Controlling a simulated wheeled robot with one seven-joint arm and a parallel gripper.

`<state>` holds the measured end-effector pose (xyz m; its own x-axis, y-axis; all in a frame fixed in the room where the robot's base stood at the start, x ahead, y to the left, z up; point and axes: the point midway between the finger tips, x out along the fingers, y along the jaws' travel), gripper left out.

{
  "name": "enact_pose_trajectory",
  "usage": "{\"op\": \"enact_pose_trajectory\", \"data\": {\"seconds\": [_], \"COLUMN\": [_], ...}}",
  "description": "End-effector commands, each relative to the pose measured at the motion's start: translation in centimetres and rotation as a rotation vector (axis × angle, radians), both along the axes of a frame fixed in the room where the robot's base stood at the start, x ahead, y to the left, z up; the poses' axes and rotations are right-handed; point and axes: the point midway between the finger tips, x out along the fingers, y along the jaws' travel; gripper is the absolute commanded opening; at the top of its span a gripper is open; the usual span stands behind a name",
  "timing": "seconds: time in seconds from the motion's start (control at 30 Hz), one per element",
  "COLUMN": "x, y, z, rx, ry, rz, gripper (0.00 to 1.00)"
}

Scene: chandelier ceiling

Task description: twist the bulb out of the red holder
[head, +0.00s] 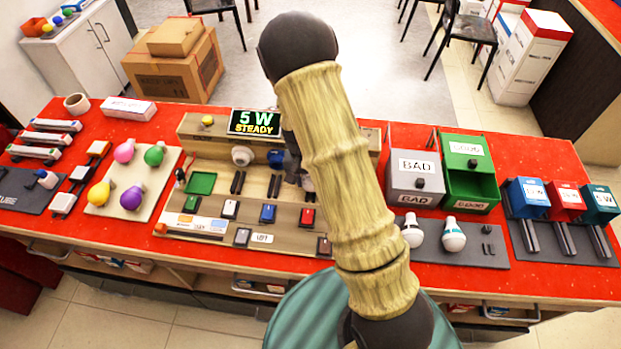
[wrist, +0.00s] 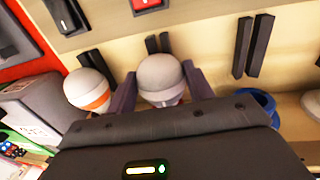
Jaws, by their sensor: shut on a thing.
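In the wrist view my gripper (wrist: 162,88) has a dark finger on each side of a grey-white round bulb (wrist: 160,72) and is shut on it. The bulb's base and whatever it sits in are hidden below the gripper body, so I cannot tell whether it is still seated. The red holder does not show clearly in either view. In the head view my gripper (head: 292,164) is at the wooden test board (head: 205,148), partly hidden by my arm. A blue holder (head: 276,157) stands just left of it and also shows in the wrist view (wrist: 262,103).
A white bulb with an orange band (wrist: 88,90) stands close beside the gripper. A sign (head: 254,123) reads "5 W STEADY". A grey BAD bin (head: 414,185) and a green bin (head: 470,190) stand to the right. Two white bulbs lie before them.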

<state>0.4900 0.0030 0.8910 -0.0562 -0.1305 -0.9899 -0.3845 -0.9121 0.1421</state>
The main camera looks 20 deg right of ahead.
Motion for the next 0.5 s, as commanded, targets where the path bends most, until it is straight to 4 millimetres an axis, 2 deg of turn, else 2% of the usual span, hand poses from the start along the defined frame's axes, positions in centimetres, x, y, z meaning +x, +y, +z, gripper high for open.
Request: {"op": "enact_pose_trajectory", "data": {"seconds": [0.5], "x": [0.00], "y": [0.02], "z": [0.02], "rx": [-0.036], "ry": [0.015], "rz": [0.000], "gripper": [0.26]}}
